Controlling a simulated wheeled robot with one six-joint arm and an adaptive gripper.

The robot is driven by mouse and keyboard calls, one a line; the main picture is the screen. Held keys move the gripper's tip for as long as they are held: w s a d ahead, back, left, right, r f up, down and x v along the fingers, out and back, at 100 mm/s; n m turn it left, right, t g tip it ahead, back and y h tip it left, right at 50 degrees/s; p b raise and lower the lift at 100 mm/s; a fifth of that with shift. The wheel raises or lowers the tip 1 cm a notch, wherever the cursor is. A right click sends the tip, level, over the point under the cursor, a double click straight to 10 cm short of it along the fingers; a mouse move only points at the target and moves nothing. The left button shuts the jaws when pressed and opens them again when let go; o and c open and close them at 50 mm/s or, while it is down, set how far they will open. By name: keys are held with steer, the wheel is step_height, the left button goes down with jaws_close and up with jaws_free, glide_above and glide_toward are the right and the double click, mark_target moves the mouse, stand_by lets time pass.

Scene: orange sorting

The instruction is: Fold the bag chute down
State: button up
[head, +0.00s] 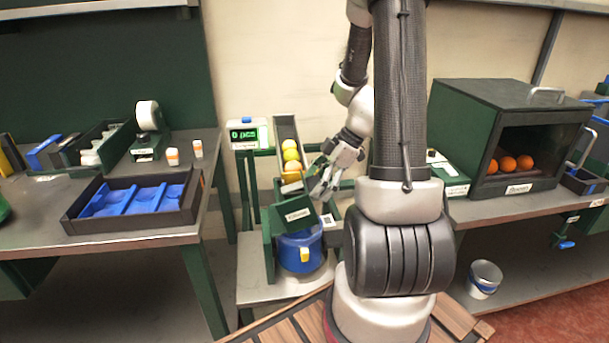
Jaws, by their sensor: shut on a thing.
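The dark green bag chute (284,214), with a white label on its front, stands tilted above a blue bag or bucket (298,251) with a yellow tag. My gripper (319,188) is at the chute's upper right edge, pointing down and left. It is shut on the chute there, though the exact grip point is small and partly hidden by the fingers. A sloped channel (284,128) holding several yellow and orange fruits rises just behind the chute.
A counter display (246,134) reads "0 pcs" left of the channel. A black tray with blue inserts (136,200) lies on the left bench. A green box (482,115) with oranges stands on the right bench. A metal bucket (484,279) sits on the lower shelf.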

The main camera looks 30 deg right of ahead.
steer(key=f, duration=0.1)
steer(key=d+f, duration=0.1)
steer(key=s+d+f, duration=0.1)
steer(key=shift+f, duration=0.4)
steer(key=shift+s+d+f, duration=0.1)
steer(key=shift+d+f, duration=0.1)
steer(key=shift+f, duration=0.7)
steer(key=o, duration=1.5)
steer(key=shift+c, duration=0.2)
steer(key=v, duration=1.2)
steer(key=shift+d, duration=0.1)
